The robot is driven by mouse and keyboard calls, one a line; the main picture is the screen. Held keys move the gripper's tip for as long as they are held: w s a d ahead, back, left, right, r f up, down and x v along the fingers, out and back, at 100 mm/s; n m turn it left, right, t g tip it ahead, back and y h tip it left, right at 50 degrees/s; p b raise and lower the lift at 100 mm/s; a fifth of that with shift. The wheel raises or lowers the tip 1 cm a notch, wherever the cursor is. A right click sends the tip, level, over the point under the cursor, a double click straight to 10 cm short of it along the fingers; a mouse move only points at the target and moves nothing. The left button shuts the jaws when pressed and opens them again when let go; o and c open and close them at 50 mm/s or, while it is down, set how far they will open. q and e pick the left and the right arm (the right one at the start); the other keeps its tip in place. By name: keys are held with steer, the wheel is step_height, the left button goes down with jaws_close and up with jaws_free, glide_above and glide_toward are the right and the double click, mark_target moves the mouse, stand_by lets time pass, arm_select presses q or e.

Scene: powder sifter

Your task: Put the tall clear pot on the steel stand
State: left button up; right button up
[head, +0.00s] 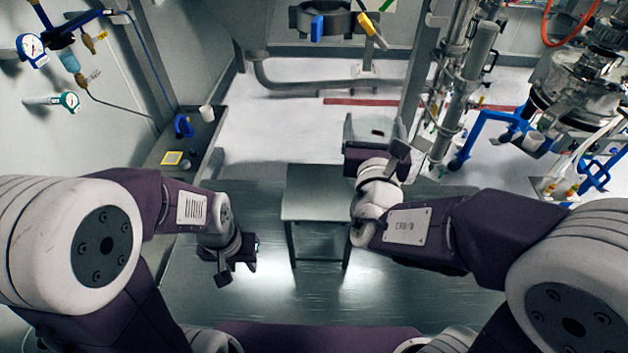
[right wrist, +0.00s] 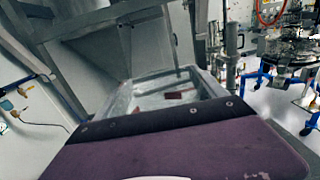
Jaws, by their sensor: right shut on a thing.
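The tall clear pot (head: 376,130) is in the grip of my right gripper (head: 388,156), behind and to the right of the steel stand. In the right wrist view the pot (right wrist: 166,98) shows as a see-through, box-like vessel with a pale rim, just beyond the purple and black gripper body. My right gripper is shut on it; the fingertips are partly hidden. The steel stand (head: 315,207), a small grey table with a bare flat top, is in the middle. My left gripper (head: 238,268) hangs low, left of the stand; its jaw gap is unclear.
A side shelf (head: 190,137) along the left wall holds a white cup (head: 207,113) and a yellow-topped item (head: 172,158). A steel column (head: 463,90) and glass equipment with blue supports (head: 486,133) stand at the right. The stand's top is clear.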

steer(key=shift+w+a+f+p, duration=0.1)
steer(key=shift+a+p, duration=0.2)
steer(key=shift+p, duration=0.05)
steer(key=w+a+f+p, duration=0.5)
steer(key=a+f, duration=0.4)
steer(key=f, duration=0.2)
steer(key=shift+w+a, duration=0.15)
steer(key=shift+w, duration=0.15)
steer(key=o, duration=1.5)
steer(key=shift+f, duration=0.1)
steer(key=shift+c, duration=0.2)
steer(key=o, duration=0.4)
